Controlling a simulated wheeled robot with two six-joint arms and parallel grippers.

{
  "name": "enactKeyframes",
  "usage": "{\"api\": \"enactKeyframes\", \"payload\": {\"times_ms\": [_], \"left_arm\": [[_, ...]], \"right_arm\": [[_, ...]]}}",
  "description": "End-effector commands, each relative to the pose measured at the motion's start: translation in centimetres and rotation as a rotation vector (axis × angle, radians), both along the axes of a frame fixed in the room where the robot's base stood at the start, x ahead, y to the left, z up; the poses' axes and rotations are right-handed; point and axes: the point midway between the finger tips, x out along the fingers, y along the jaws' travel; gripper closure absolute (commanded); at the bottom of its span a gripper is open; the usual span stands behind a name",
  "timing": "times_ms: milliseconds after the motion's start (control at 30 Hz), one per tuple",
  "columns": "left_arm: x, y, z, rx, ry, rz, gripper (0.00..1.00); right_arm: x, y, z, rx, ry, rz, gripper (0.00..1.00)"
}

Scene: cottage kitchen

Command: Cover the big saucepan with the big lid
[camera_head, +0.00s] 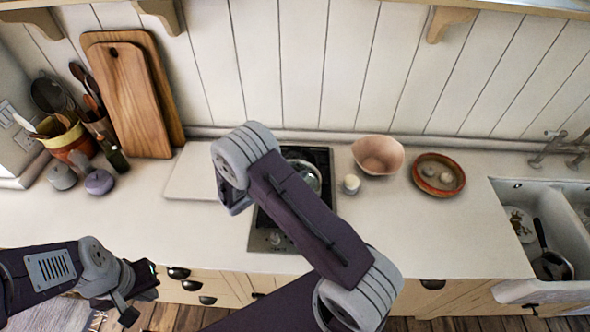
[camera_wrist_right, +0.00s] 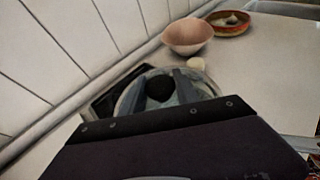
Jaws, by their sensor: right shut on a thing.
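A round, shiny grey pan with what looks like a glass lid shows on the black hob; I take these as the big saucepan (camera_head: 306,188) and the big lid (camera_head: 303,168). My right arm hides much of both. In the right wrist view, the lid (camera_wrist_right: 130,97) has a round black knob (camera_wrist_right: 160,88). I cannot tell whether the lid rests on the rim. My left gripper (camera_head: 138,296) is low in front of the counter, empty; its opening is unclear.
A small white jar (camera_head: 351,184), a pink bowl (camera_head: 378,155) and a terracotta dish (camera_head: 438,174) stand right of the hob (camera_head: 268,232). A pale board (camera_head: 188,178) lies left of it. The sink (camera_head: 560,215) holds a dark pan. The front counter is clear.

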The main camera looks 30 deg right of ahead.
Motion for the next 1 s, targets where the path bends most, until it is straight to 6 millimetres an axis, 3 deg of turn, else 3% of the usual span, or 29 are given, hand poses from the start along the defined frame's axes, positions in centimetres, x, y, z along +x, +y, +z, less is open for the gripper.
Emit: {"api": "enactKeyframes", "payload": {"times_ms": [100,300,1000], "left_arm": [[0.0,0.0,-1.7,0.000,0.000,0.000,1.00],[0.0,0.0,-2.9,0.000,0.000,0.000,1.00],[0.0,0.0,-3.1,0.000,0.000,0.000,1.00]], "right_arm": [[0.0,0.0,-2.1,-0.001,0.000,-0.001,1.00],[0.0,0.0,-3.8,-0.001,0.000,-0.001,1.00],[0.1,0.0,-3.8,-0.001,-0.001,0.000,1.00]]}}
